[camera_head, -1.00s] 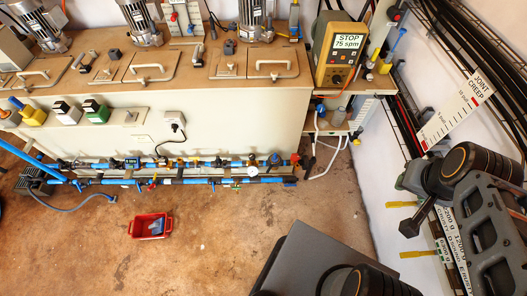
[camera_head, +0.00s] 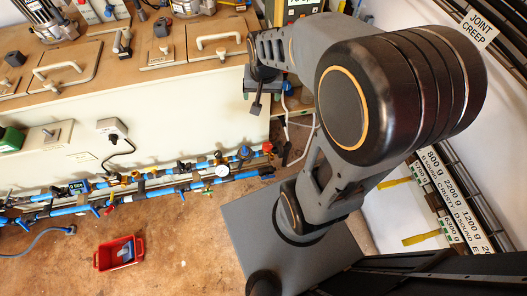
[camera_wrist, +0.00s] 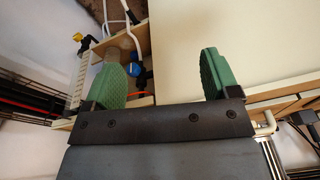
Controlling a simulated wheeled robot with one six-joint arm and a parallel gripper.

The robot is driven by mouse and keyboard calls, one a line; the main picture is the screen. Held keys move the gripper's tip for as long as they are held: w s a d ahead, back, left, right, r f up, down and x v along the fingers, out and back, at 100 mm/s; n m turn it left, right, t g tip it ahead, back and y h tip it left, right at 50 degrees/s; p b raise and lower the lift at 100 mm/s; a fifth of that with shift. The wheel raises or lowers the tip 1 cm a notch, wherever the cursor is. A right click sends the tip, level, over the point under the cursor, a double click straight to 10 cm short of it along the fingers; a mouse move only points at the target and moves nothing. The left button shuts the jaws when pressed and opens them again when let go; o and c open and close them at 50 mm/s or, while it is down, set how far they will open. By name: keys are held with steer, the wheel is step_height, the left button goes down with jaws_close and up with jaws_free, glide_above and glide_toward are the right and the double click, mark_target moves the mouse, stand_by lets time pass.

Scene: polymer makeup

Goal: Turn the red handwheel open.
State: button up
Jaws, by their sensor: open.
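A small red fitting (camera_head: 267,147), probably the red handwheel, sits at the right end of the upper blue pipe in the head view. Its shape is too small to make out. My gripper (camera_head: 267,90) is above and a little behind it in that view, over the bench's right end, and apart from it. In the wrist view my gripper (camera_wrist: 163,62) shows two green pads spread wide with nothing between them. A blue cap (camera_wrist: 143,76) and an orange-red bit beside the left pad are partly hidden there.
Blue pipes with valves and a gauge (camera_head: 222,170) run along the front of the cream bench (camera_head: 190,120). A red bin (camera_head: 103,258) lies on the floor. White hoses (camera_head: 297,135) hang right of the pipe end. Brown floor in front is mostly free.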

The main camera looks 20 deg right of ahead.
steer(key=w+d+f+m+g+b, duration=0.1)
steer(key=w+d+f+m+b, duration=0.2)
steer(key=f, duration=0.7)
steer(key=w+f+m+b, duration=0.1)
steer(key=w+f+b, duration=0.2)
steer(key=f+b, duration=0.55)
steer(key=m+g+b, duration=0.1)
steer(key=m+b, duration=0.1)
glide_above(267, 146)
step_height(267, 146, down, 14)
steer(key=shift+m, duration=0.3)
step_height(267, 146, down, 15)
steer(key=b, duration=0.5)
steer(key=shift+w+d, duration=0.1)
steer(key=shift+c, duration=0.2)
steer(key=c, duration=0.9)
steer(key=shift+o, duration=0.2)
